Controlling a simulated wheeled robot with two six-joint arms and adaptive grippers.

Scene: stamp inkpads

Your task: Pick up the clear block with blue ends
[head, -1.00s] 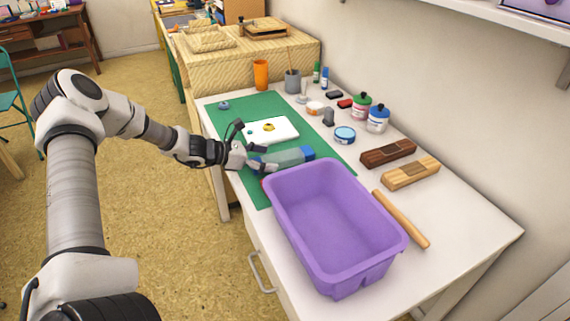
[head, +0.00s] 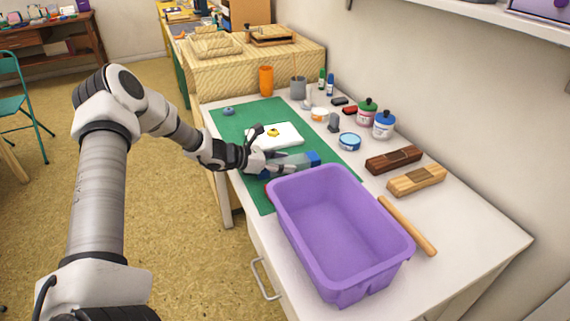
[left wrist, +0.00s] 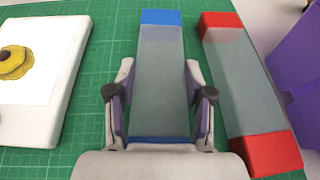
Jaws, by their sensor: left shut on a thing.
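The clear block with blue ends (left wrist: 160,62) lies on the green cutting mat in the left wrist view, its far blue end at the top and its near blue end low between my fingers. In the head view the block (head: 291,163) is partly hidden by my gripper. My left gripper (left wrist: 159,85) is shut on the block, one finger on each long side. In the head view the left gripper (head: 275,162) is at the block's left part. My right gripper is not in view.
A clear block with red ends (left wrist: 242,85) lies close to the right. A white pad with a yellow stamp (head: 273,133) is behind. A purple bin (head: 290,222) stands in front of the mat (head: 237,122). Ink jars, wooden blocks and a rolling pin (head: 408,226) are to the right.

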